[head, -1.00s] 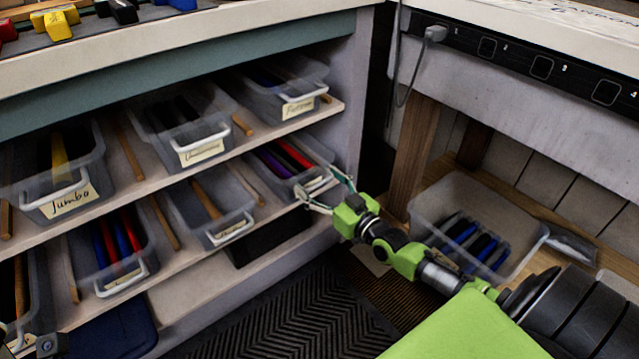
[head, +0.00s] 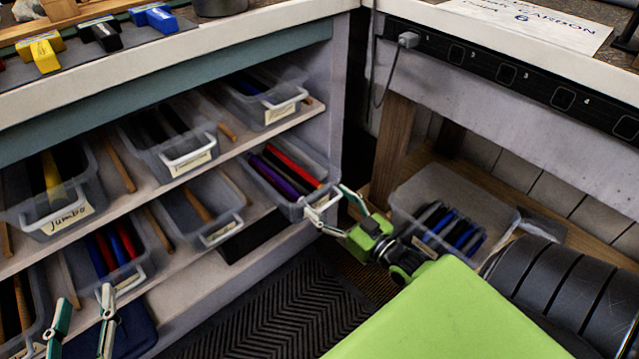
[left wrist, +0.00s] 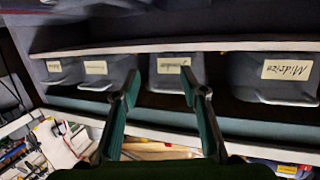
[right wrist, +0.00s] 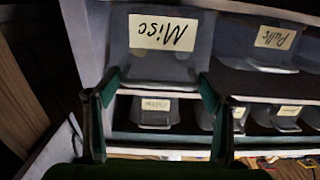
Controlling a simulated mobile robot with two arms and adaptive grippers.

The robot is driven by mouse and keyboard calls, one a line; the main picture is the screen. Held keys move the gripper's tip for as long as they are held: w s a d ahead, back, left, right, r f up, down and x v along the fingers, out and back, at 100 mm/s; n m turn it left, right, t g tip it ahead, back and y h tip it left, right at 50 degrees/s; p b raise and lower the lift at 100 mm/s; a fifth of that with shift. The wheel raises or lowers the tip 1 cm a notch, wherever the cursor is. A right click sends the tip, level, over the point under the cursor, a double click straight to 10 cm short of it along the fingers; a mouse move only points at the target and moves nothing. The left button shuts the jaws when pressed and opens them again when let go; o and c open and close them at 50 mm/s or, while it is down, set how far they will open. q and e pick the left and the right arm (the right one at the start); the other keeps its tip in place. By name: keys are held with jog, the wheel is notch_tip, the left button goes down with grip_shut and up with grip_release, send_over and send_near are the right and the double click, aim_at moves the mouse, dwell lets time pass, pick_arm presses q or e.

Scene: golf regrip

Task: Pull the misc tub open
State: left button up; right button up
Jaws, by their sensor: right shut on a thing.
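The misc tub (head: 262,188) is a clear grey bin on the lower shelf, at its right end, with purple, red and dark grips inside. Its front stands out past the shelf edge. Its "Misc" label (right wrist: 163,33) shows upside down in the right wrist view. My right gripper (head: 328,206) is shut on the tub's front handle, one finger on each side; the exact contact is hard to see. My left gripper (head: 86,298) is open and empty at the lower left, in front of the lower tubs. Its spread fingers also show in the left wrist view (left wrist: 158,85).
Other labelled tubs, such as the Jumbo tub (head: 55,195), fill both shelves, with wooden dividers between. A clear bin (head: 418,190) of dark and blue grips stands on the low wooden shelf at right. A ribbed mat (head: 270,312) covers the floor in front.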

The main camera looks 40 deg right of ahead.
jog(key=s+p, duration=0.1)
jog(key=s, duration=0.2)
jog(key=shift+s+d+r, duration=0.1)
jog(key=shift+s, duration=0.15)
pick_arm(q)
jog(key=s+a+f+g+y+p, duration=0.1)
jog(key=s+a+f+g, duration=0.1)
jog(key=s+f+g, duration=0.2)
jog(key=s+a+f+g+y, duration=0.1)
jog(key=s+a+f+g, duration=0.1)
jog(key=s+f+g, duration=0.2)
jog(key=s+f, duration=0.3)
jog(key=f, duration=0.2)
jog(key=shift+a+f+g+y+p, duration=0.25)
jog(key=shift+a+g+y+p, duration=0.05)
jog(key=shift+a+g+p, duration=0.1)
pick_arm(e)
jog(key=s, duration=0.3)
jog(key=shift+d, duration=0.1)
pick_arm(q)
jog(key=shift+s, duration=0.1)
pick_arm(e)
jog(key=o, duration=1.6)
jog(key=shift+w, duration=0.1)
jog(key=shift+c, duration=0.2)
pick_arm(q)
jog(key=shift+d, duration=0.1)
pick_arm(e)
jog(key=s+d, duration=0.1)
jog(key=s, duration=1.1)
